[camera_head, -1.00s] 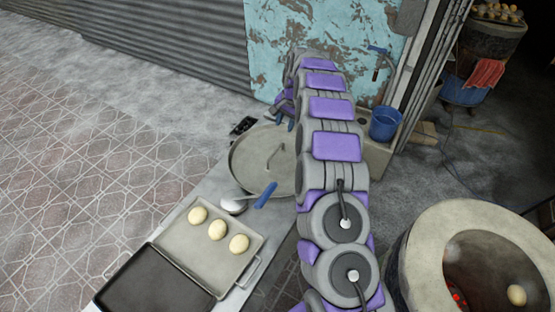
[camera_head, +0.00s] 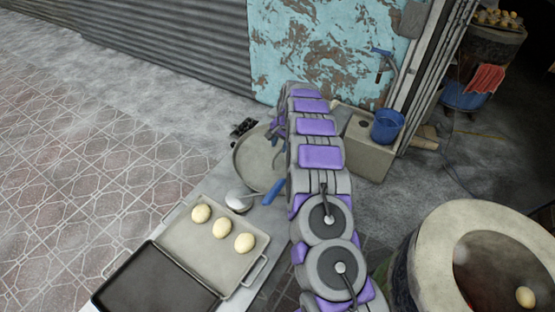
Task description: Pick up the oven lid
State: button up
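The oven lid (camera_head: 247,158) is a round, flat grey disc lying on the table left of my arm. Its raised handle shows only in part beside the arm, and the lid's right side is hidden behind the arm. My gripper (camera_head: 276,133) is at the far end of the arm, over or close to the lid near its handle. The arm hides much of it. I cannot tell whether its fingers are open or shut, or whether they touch the handle.
A ladle with a blue handle (camera_head: 273,192) lies by the lid's near edge. A tray (camera_head: 190,246) with three dough balls and a dark pan (camera_head: 150,285) are nearer. The round oven (camera_head: 440,250) stands open at right. A blue bucket (camera_head: 387,125) sits on a sink behind.

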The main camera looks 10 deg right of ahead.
aim_at(280, 150)
jog(key=f, duration=0.2)
jog(key=d+f+b, duration=0.1)
jog(key=f, duration=0.1)
jog(key=shift+w, duration=0.15)
jog(key=shift+d, duration=0.25)
jog(key=shift+a, duration=0.8)
jog(key=c, duration=0.6)
jog(key=shift+d, duration=0.6)
grip_shut()
jog(key=shift+a+r, duration=0.1)
jog(key=shift+a, duration=0.4)
